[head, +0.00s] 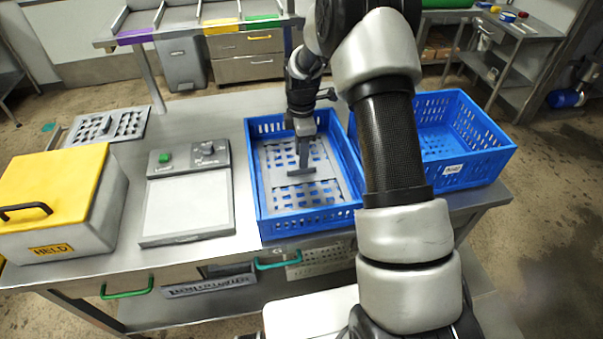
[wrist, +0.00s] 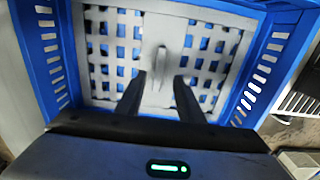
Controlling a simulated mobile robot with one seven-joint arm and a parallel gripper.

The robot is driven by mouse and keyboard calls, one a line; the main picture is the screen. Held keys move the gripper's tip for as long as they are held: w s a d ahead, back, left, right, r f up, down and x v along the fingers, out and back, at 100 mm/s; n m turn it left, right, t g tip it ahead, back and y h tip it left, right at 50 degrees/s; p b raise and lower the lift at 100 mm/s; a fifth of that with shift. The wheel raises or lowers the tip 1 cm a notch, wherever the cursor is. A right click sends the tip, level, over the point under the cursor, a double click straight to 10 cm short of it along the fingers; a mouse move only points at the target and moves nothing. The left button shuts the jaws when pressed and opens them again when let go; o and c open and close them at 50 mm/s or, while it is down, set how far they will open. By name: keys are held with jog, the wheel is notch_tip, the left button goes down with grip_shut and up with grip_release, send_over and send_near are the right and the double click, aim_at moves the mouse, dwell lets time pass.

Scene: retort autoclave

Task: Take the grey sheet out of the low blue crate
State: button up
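The low blue crate (head: 310,223) stands in the middle of the steel table, and its walls frame the wrist view (wrist: 36,62). The grey sheet (head: 272,158) lies inside it. The sheet has rows of square holes and a plain middle band with a small upright grip, as the wrist view (wrist: 158,62) shows. My gripper (head: 303,172) reaches down into the crate over the middle of the sheet. In the wrist view its two fingers (wrist: 160,80) are apart with nothing between them, and the grip shows just beyond their tips. I cannot tell the exact height left.
A second blue crate (head: 470,165) with a white label stands close on the right, partly behind my arm. A scale (head: 188,205) is left of the low crate. A yellow-lidded box (head: 60,190) marked HELD and a holed grey plate (head: 108,125) are farther left.

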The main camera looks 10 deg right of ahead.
aim_at(301, 171)
notch_tip(301, 171, down, 4)
jog(key=shift+w+f+p, duration=0.1)
jog(key=shift+f+p, duration=0.15)
jog(key=shift+p, duration=0.1)
jog(key=shift+c, duration=0.4)
grip_shut()
jog(key=shift+r, duration=0.1)
